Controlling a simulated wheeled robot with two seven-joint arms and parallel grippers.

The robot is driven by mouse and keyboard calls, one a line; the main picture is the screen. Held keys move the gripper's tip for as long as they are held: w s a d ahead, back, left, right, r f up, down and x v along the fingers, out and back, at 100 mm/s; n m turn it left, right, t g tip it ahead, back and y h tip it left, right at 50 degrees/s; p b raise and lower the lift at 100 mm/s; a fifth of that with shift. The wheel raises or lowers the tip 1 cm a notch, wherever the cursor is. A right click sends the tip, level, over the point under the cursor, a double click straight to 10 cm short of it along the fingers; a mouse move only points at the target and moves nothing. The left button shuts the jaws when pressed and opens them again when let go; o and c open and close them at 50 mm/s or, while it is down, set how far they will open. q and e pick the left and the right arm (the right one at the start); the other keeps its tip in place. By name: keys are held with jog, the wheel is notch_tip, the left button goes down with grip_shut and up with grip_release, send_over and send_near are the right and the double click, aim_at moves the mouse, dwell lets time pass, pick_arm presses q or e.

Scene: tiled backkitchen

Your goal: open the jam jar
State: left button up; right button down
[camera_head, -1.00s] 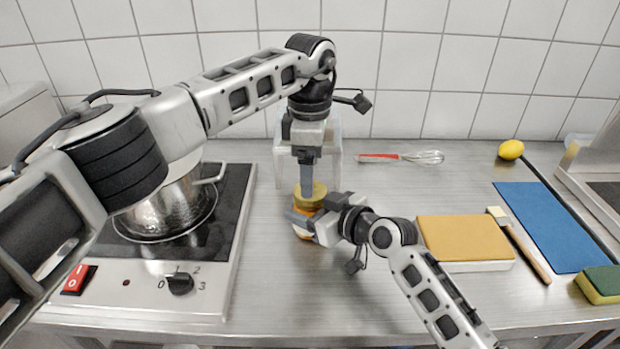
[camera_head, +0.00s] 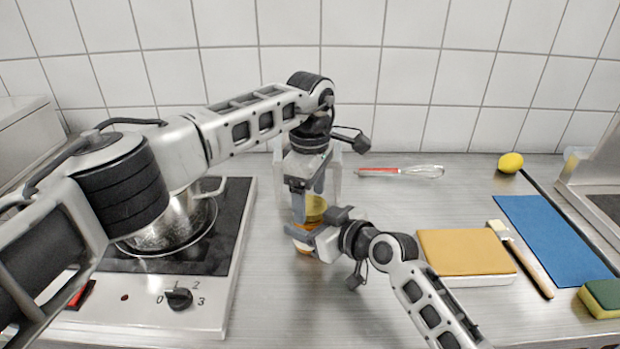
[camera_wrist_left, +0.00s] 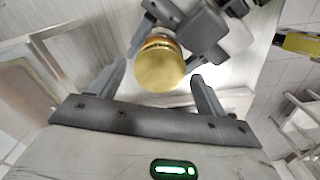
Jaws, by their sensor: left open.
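The jam jar (camera_head: 303,246) stands on the steel counter in the middle of the head view, mostly hidden by my grippers. Its round gold lid (camera_head: 315,207) is on top; the lid (camera_wrist_left: 159,66) also shows from above in the left wrist view. My left gripper (camera_head: 307,208) points down at the lid. Its fingers are spread, and in the left wrist view (camera_wrist_left: 157,80) the lid lies between and a little beyond them. My right gripper (camera_head: 308,238) comes in from the right at the jar's body and appears closed around it, below the lid.
A hob with a steel pot (camera_head: 170,225) stands left. A clear container (camera_head: 335,185) is close behind the jar. A whisk (camera_head: 405,171), an orange-topped block (camera_head: 465,252), a brush (camera_head: 525,262), a blue mat (camera_head: 553,235), a lemon (camera_head: 510,162) and a sponge (camera_head: 602,297) lie right.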

pick_arm(q)
jog(key=shift+f, duration=0.35)
jog(key=c, duration=1)
jog(key=n, duration=0.3)
jog(key=o, duration=1.1)
jog(key=shift+r, duration=0.15)
